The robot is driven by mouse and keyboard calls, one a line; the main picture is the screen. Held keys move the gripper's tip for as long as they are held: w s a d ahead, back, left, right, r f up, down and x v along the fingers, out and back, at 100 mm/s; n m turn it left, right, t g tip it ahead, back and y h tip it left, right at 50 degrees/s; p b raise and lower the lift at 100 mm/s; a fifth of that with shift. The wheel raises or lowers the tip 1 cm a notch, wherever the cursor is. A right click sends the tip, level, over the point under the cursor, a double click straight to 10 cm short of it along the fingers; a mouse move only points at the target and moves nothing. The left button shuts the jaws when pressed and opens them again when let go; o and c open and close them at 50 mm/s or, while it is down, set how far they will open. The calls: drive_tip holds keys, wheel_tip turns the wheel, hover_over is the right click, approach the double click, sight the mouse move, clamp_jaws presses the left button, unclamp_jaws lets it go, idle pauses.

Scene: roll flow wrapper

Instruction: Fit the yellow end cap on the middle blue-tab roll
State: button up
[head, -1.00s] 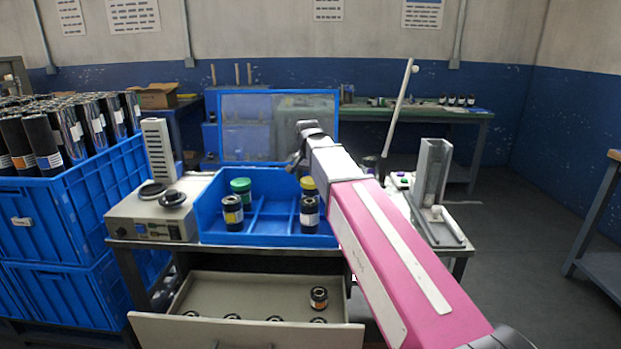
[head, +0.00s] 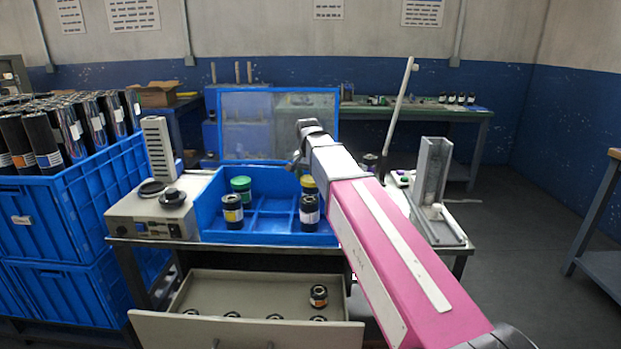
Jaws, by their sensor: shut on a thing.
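My gripper (head: 295,164) is at the far end of my pink and white arm, over the back right of the blue tray (head: 270,239). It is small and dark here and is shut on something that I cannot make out. A yellow-topped piece (head: 309,185) shows in the tray just below and right of the gripper, partly hidden by my arm. A dark roll (head: 309,213) with a white label stands in front of it. At the left of the tray are a green-topped piece (head: 241,185) and a dark roll with a yellow label (head: 233,213). I cannot make out a blue tab on any roll.
An open drawer (head: 250,290) below holds several dark rolls, one (head: 318,296) standing at its right. A grey device (head: 155,219) sits left of the tray. Blue crates (head: 75,205) full of tall rolls stand further left. A grey upright fixture (head: 430,175) is at the right.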

sight(309, 180)
drive_tip(key=shift+f, duration=0.6)
drive_tip(key=o, duration=0.6)
wheel_tip(309, 180, up, 11)
drive_tip(key=s, duration=0.1)
drive_tip(key=shift+a, duration=0.3)
idle(0.9)
drive_tip(key=shift+s, duration=0.1)
